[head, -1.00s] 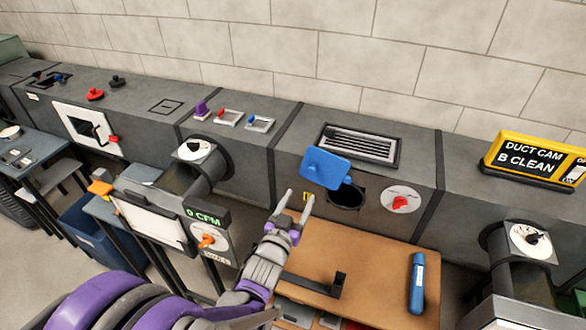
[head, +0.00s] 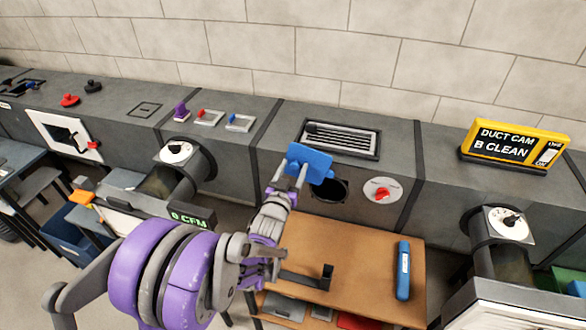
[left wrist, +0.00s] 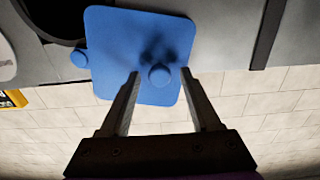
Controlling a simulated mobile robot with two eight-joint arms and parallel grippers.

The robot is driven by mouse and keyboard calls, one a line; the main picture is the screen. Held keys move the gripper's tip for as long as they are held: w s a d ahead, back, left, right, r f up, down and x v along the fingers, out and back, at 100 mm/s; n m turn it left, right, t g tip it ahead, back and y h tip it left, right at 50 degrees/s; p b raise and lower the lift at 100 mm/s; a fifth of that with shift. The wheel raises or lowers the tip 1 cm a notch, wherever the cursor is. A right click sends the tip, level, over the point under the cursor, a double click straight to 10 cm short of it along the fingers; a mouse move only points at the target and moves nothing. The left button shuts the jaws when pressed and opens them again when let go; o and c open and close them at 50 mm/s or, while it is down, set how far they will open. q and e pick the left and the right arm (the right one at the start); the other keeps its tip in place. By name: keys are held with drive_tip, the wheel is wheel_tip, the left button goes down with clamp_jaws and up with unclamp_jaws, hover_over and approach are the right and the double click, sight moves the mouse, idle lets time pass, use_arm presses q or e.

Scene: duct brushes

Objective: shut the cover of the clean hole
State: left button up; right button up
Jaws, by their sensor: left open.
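The blue cover (head: 312,160) is a square plate that stands swung up, beside and above a round dark hole (head: 330,191) in the duct's front. The hole is uncovered. The cover also fills the middle of the left wrist view (left wrist: 120,45), with a round knob (left wrist: 160,76) on its face. My left gripper (head: 291,170) is open at the cover's left part. In the left wrist view its fingertips (left wrist: 160,72) stand on either side of the knob, with gaps showing. My right gripper is out of view.
A yellow-framed sign (head: 515,145) reading "DUCT CAM B CLEAN" stands on the duct at right. A red knob on a white disc (head: 382,190) is right of the hole. Below is a wooden table (head: 350,255) with a blue cylinder (head: 403,270) and a dark bracket.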

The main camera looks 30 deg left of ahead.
use_arm(q)
clamp_jaws()
idle(0.3)
idle(1.1)
